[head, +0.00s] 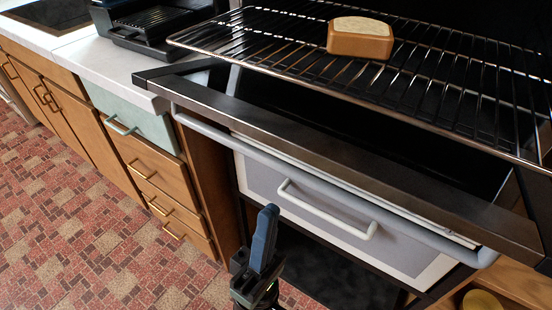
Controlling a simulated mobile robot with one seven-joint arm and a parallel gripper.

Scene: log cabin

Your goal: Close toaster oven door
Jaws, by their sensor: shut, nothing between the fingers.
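The toaster oven door (290,147) is open and lowered, its dark panel and metal edge lying out toward me below the rack. A long grey handle bar (330,182) runs along its front edge. The wire rack (240,45) extends above the door, with a slice of bread (359,46) on it. My gripper (268,213) is shut and empty, pointing up at the lower middle. In the picture it is below the handle bar and apart from it. The oven's inside is mostly dark.
A drawer front with a white handle (328,210) sits below the door. Wooden cabinets (160,188) and a white countertop (105,60) with a black grill-like appliance (160,25) are at the left. The red patterned floor (60,190) is clear.

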